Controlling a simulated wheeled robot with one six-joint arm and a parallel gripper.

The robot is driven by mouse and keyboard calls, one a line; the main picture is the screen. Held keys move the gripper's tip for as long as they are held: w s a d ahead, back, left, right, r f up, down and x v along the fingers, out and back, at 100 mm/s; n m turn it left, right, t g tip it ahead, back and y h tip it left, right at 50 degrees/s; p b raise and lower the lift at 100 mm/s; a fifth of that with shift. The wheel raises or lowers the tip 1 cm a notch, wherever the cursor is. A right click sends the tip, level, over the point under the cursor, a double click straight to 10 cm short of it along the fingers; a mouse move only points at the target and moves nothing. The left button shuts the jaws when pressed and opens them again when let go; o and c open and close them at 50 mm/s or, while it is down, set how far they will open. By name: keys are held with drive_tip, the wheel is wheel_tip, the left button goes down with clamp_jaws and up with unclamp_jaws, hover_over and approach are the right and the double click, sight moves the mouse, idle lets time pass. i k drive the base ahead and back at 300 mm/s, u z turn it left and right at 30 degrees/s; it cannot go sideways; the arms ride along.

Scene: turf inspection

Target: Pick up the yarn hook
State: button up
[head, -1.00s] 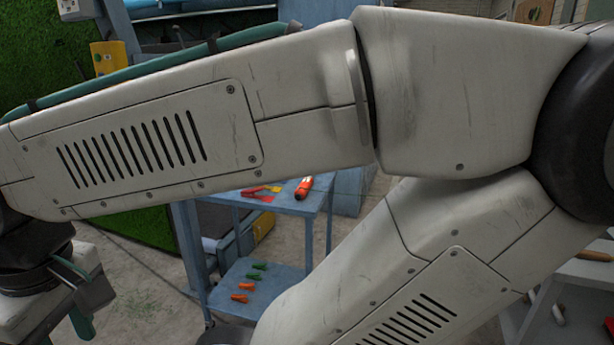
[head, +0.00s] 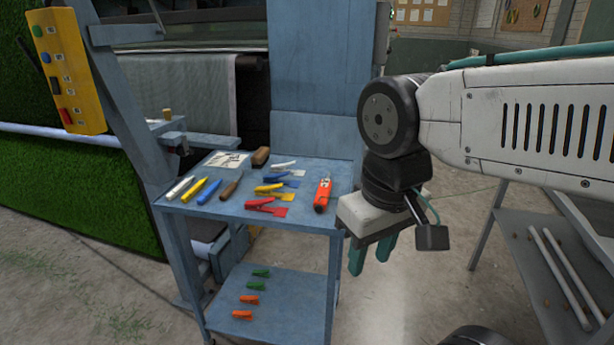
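A tool with a brown wooden handle (head: 231,187) and a thin end lies on the top shelf of the blue cart, between a blue marker and the coloured clips; it looks like the yarn hook, though its tip is too small to make out. My gripper (head: 370,260) hangs to the right of the cart's top, in front of its right edge. Its two teal fingers point down with a gap between them and nothing held. It is well apart from the wooden-handled tool.
The blue cart (head: 300,217) also carries white, yellow and blue markers (head: 193,189), a brush (head: 261,157), white, blue, yellow and red clips (head: 266,206), and an orange-red tool (head: 323,192). Green and orange clips lie on its lower shelf. A machine frame stands behind; a grey rack (head: 555,245) is right.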

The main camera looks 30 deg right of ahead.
sight(229, 189)
drive_tip(key=z, duration=0.3)
drive_tip(key=i, duration=1)
